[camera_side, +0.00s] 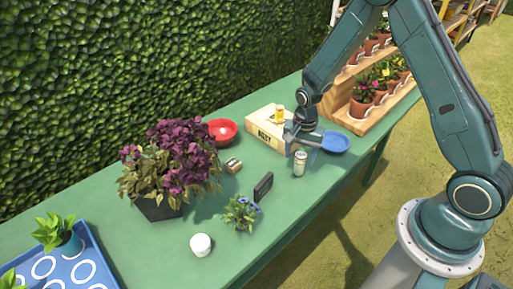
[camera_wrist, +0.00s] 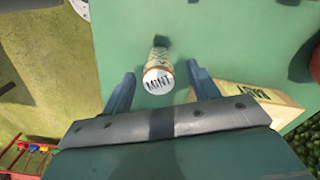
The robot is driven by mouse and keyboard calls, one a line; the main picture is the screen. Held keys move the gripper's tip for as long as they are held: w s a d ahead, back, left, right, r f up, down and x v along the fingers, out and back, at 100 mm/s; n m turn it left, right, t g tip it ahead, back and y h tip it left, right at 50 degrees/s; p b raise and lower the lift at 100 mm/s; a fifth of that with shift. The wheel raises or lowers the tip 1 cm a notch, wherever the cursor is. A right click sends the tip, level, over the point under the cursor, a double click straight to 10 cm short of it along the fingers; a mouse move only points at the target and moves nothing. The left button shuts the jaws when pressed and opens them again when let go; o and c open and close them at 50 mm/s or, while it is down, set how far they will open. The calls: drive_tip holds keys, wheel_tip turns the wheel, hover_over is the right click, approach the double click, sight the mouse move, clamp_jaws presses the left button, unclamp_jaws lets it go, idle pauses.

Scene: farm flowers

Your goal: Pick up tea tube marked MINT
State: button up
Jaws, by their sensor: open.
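The tea tube marked MINT (camera_wrist: 158,79) is a small pale cylinder with a white lid lettered MINT, seen end-on in the wrist view. In the side view the tube (camera_side: 300,163) stands upright on the green table. My gripper (camera_side: 297,148) is just above and beside it in the side view. In the wrist view my gripper (camera_wrist: 160,84) has its two blue fingers spread wide, with the tube's lid between them in the picture and a gap on both sides. The fingers do not appear to touch it.
A box (camera_side: 268,128) with a small yellow item (camera_side: 279,113) on it stands behind the gripper. A blue bowl (camera_side: 334,141) is to the right, a dark upright block (camera_side: 263,186) to the left. A purple plant (camera_side: 178,160), red bowl (camera_side: 222,130) and white jar (camera_side: 200,244) stand farther left.

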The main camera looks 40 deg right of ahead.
sight(299, 164)
drive_tip(key=shift+d+f, duration=0.1)
drive_tip(key=shift+f, duration=2.35)
drive_tip(key=shift+s, duration=0.1)
drive_tip(key=c, duration=1.1)
drive_tip(key=shift+r, duration=0.15)
wheel_tip(299, 164, up, 20)
drive_tip(key=shift+f, duration=0.1)
